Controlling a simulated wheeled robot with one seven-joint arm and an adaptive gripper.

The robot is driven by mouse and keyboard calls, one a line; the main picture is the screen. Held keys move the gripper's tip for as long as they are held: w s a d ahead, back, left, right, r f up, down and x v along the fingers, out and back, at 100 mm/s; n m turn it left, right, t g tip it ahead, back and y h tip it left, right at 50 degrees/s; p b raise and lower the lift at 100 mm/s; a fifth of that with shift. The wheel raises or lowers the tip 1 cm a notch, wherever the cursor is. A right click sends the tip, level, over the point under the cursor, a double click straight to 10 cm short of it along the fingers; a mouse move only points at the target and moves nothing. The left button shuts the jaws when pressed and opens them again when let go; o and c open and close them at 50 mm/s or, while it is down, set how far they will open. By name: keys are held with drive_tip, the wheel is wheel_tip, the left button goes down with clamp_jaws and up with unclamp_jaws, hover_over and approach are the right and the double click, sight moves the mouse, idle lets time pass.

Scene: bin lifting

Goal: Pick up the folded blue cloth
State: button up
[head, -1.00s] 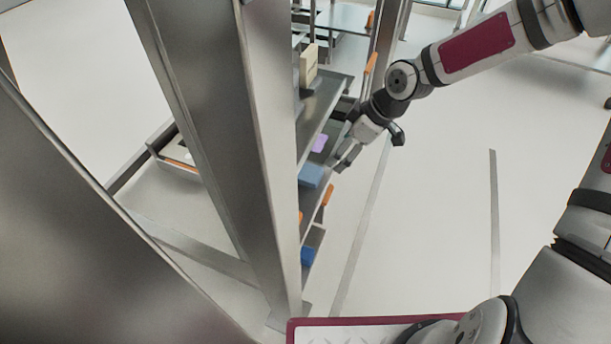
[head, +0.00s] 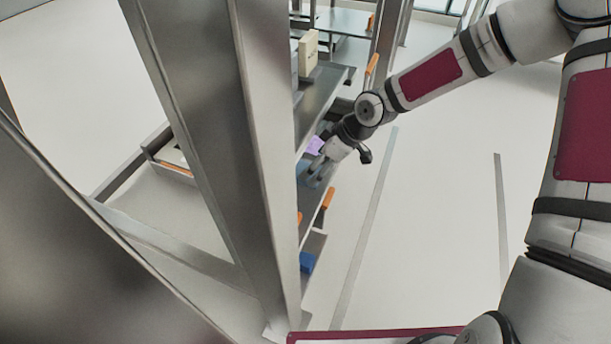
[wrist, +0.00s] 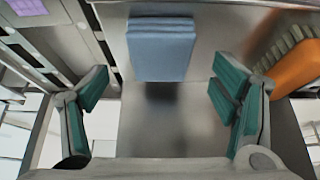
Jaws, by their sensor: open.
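The folded blue cloth (wrist: 160,52) lies flat on a grey metal shelf (wrist: 150,125) at the top middle of the wrist view. My gripper (wrist: 162,88) is open, with its green-padded fingers wide apart to the left and right of the cloth's line. The cloth lies ahead of the fingers, and I see no contact. In the head view my gripper (head: 316,177) reaches in at the shelf and largely covers the cloth there.
An orange object (wrist: 297,67) is at the right in the wrist view, near the right finger. A purple item (head: 315,145) lies behind my gripper. A thick metal post (head: 262,160) stands left of the shelf. A blue item (head: 307,262) is on a lower shelf.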

drive_tip(key=b+x, duration=0.2)
drive_tip(key=x, duration=0.2)
drive_tip(key=shift+w+a, duration=0.1)
drive_tip(key=shift+a, duration=0.1)
drive_tip(key=shift+r, duration=0.1)
drive_tip(key=c, duration=1.1)
drive_tip(key=shift+r+p, duration=0.55)
drive_tip(key=shift+r, duration=0.3)
wheel_tip(320, 180, up, 2)
drive_tip(key=shift+r+p, duration=0.1)
drive_tip(key=shift+p, duration=0.55)
drive_tip(key=s+d+p, duration=0.1)
drive_tip(key=s+d, duration=0.2)
drive_tip(key=s, duration=0.1)
drive_tip(key=s+d+p, duration=0.1)
drive_tip(key=s+d, duration=0.2)
drive_tip(key=s, duration=0.1)
drive_tip(key=s+d+r+p, duration=0.1)
drive_tip(key=s+d+p, duration=0.1)
drive_tip(key=s, duration=0.3)
drive_tip(key=shift+s+d, duration=0.1)
drive_tip(key=shift+d, duration=0.5)
